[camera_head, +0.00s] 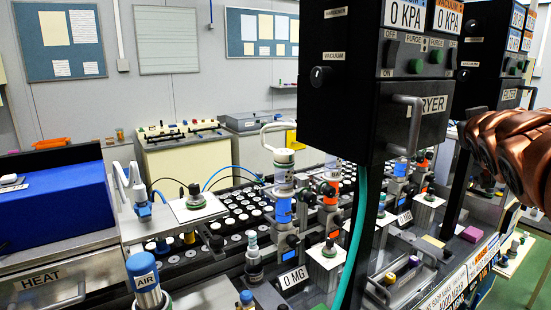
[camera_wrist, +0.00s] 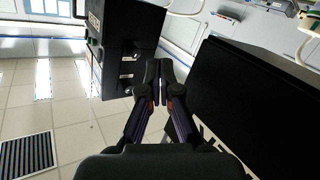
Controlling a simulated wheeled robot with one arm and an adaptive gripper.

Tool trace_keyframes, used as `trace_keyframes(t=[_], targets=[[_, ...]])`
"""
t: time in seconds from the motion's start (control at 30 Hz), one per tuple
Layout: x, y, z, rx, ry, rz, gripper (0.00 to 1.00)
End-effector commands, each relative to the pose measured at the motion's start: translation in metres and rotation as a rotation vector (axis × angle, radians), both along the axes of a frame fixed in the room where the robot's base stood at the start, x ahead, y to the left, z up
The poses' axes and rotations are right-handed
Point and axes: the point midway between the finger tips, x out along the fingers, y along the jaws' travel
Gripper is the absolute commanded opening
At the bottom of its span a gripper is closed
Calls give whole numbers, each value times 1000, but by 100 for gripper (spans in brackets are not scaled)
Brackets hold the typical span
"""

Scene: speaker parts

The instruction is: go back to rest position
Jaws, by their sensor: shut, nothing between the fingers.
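My gripper (camera_wrist: 158,76) shows in the wrist view with its two dark fingers brought together at the tips. Nothing shows between them. It appears in front of a gap between a black box (camera_wrist: 128,40) at the upper left and a large dark panel (camera_wrist: 255,95) at the right. I cannot tell how far it is from either. The fingers cannot be made out in the head view.
In the head view, a black dryer cabinet (camera_head: 345,90) stands close in the upper middle, with a second cabinet (camera_head: 482,75) behind it. Below are a bench with several vials, a blue box (camera_head: 60,205) and a heater (camera_head: 50,280). A tiled floor (camera_wrist: 70,120) shows in the wrist view.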

Motion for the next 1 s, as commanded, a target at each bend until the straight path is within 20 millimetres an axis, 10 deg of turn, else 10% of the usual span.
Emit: trace_keyframes(t=[0.5,1.0], targets=[[-143,136,-247,345,729,-5,0],[-360,246,-364,527,1390,52,0]])
